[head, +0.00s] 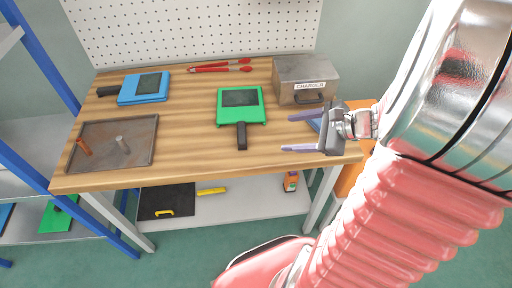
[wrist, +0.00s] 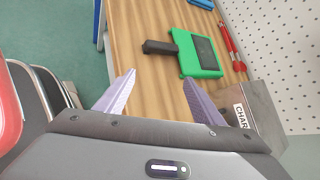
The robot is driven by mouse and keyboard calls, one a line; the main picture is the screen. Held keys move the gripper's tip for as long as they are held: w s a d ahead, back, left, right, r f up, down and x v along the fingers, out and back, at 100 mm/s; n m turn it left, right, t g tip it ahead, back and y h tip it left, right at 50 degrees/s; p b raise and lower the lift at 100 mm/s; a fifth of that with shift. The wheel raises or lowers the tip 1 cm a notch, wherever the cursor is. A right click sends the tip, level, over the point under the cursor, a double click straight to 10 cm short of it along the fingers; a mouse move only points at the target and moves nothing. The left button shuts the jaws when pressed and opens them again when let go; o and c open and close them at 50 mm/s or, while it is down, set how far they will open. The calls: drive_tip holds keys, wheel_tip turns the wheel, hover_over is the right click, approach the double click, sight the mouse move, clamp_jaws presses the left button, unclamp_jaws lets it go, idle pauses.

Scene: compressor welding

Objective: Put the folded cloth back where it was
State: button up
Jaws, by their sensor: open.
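My gripper (head: 287,133) is open and empty over the right front part of the wooden workbench (head: 190,160), its two lilac fingers pointing left. In the wrist view, my gripper (wrist: 160,80) has its fingers wide apart with only wood and floor between them. No thing is clearly a folded cloth. A small blue patch (head: 314,125) shows between the fingers at their base in the head view, mostly hidden by my gripper; I cannot tell what it is. The wrist view shows no cloth.
A green device (head: 240,118) with a black handle lies left of my gripper. A charger box (head: 306,90) stands behind it. A blue device (head: 153,87), a metal tray (head: 100,160) with two upright pieces and red tongs (head: 220,69) are farther away. An orange unit (head: 352,176) stands right.

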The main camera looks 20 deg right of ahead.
drive_tip(key=s+a+r+n+g+h, duration=0.1)
drive_tip(key=s+a+r+n+h, duration=0.2)
drive_tip(key=a+n, duration=0.4)
drive_tip(key=s+a+r+n+g+h, duration=0.2)
drive_tip(key=s+a+r+n, duration=0.3)
drive_tip(key=n, duration=1.1)
drive_tip(key=shift+s+a+r+n+h, duration=0.3)
drive_tip(key=shift+a+r+h, duration=0.2)
drive_tip(key=shift+a+r, duration=1)
drive_tip(key=shift+a+f, duration=0.3)
drive_tip(key=shift+f, duration=0.05)
drive_tip(key=shift+c, duration=0.2)
